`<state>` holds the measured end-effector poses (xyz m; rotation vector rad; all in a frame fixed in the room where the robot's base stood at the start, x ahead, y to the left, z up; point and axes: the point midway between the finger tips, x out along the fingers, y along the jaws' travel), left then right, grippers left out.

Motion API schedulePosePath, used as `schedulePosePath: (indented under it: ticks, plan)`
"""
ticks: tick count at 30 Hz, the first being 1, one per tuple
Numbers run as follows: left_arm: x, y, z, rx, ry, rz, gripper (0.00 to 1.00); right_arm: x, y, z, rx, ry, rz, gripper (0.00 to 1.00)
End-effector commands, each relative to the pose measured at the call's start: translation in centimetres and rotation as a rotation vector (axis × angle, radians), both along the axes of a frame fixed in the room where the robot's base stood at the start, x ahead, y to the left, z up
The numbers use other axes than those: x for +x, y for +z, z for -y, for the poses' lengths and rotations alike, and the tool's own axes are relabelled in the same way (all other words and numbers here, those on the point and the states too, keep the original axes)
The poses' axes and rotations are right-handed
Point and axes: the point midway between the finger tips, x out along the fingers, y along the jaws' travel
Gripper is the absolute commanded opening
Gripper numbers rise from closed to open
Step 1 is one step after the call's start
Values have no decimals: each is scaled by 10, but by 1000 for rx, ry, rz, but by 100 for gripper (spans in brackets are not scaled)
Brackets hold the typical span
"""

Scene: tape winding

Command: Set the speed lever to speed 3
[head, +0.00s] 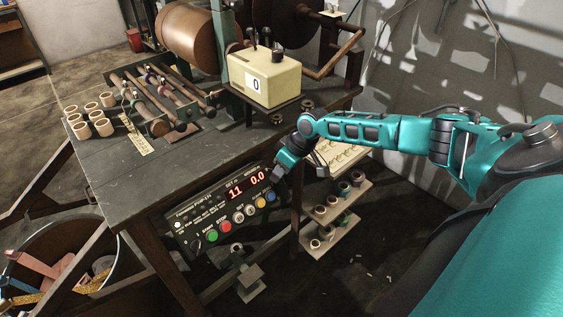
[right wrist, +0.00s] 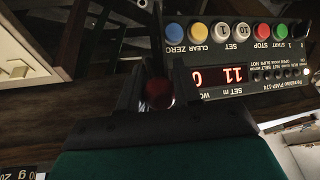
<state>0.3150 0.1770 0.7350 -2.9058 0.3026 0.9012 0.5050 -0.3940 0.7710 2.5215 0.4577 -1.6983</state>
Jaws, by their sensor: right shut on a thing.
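My right gripper (head: 281,176) reaches down to the table's front edge, at the right end of the control panel (head: 205,222). In the right wrist view its two dark fingers (right wrist: 158,88) are shut on a dark red, rounded knob (right wrist: 158,95), which looks like the grip of the speed lever. The lever's shaft and any speed marks are hidden by the gripper. The panel's red display (head: 246,184) reads 11 and 0.0. My left gripper is not in view.
The panel's coloured buttons (head: 224,226) lie left of the gripper. Shelves with spools (head: 335,208) stand to the right. A bin (head: 62,250) is at lower left.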

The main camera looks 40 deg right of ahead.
Motion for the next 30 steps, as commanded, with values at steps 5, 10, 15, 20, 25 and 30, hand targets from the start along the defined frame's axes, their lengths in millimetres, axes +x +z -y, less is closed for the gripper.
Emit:
schedulePosePath:
  ticks: [5,10,15,20,25,30]
  plan:
    - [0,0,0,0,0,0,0,3,3,-1,2,-1,11,47]
    - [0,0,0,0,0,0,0,3,2,0,1,0,9,58]
    - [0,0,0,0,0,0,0,2,2,0,0,-2,8,58]
    - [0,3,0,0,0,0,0,-2,13,3,0,-1,9,58]
    - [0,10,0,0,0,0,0,-13,44,10,-2,0,9,58]
    - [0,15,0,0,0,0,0,-27,79,18,-2,0,9,58]
